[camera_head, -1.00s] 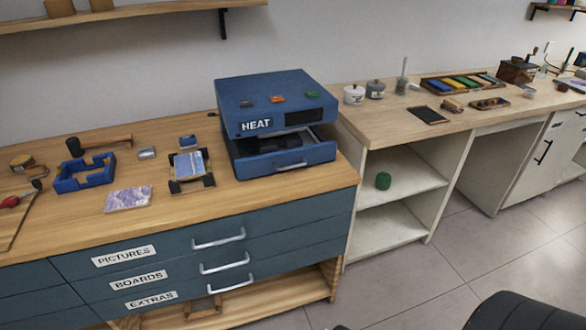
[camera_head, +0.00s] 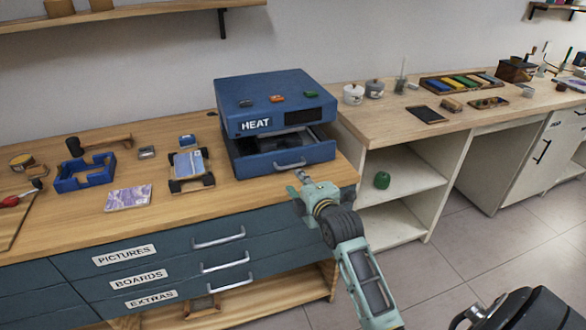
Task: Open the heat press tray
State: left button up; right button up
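The blue heat press (camera_head: 275,95) stands on the wooden counter, with a "HEAT" label and orange, green and dark buttons on top. Its tray (camera_head: 258,164) is at the bottom front and sticks out a little, leaving a dark gap above it. A silver handle (camera_head: 290,164) is on the tray's front. My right gripper (camera_head: 300,177) is just below and in front of the handle, at the counter's edge. It is small in view, and I cannot tell whether its fingers touch the handle or are open. My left gripper is not in view.
A blue frame (camera_head: 84,172), a purple picture tile (camera_head: 128,198) and a small stand with a picture (camera_head: 190,168) lie left of the press. Drawers with handles (camera_head: 219,237) are below. A white shelf unit (camera_head: 390,165) stands to the right.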

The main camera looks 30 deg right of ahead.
jog(key=shift+d+r+x, duration=0.1)
jog(key=shift+r+x, duration=0.1)
jog(key=shift+x, duration=1.15)
jog(key=shift+d+r+x, duration=0.1)
jog(key=shift+r+x, duration=0.05)
jog(key=shift+x, duration=1.2)
jog(key=shift+d+r+x, duration=0.1)
jog(key=shift+r+x, duration=0.1)
jog(key=shift+x, duration=1.15)
grip_shut()
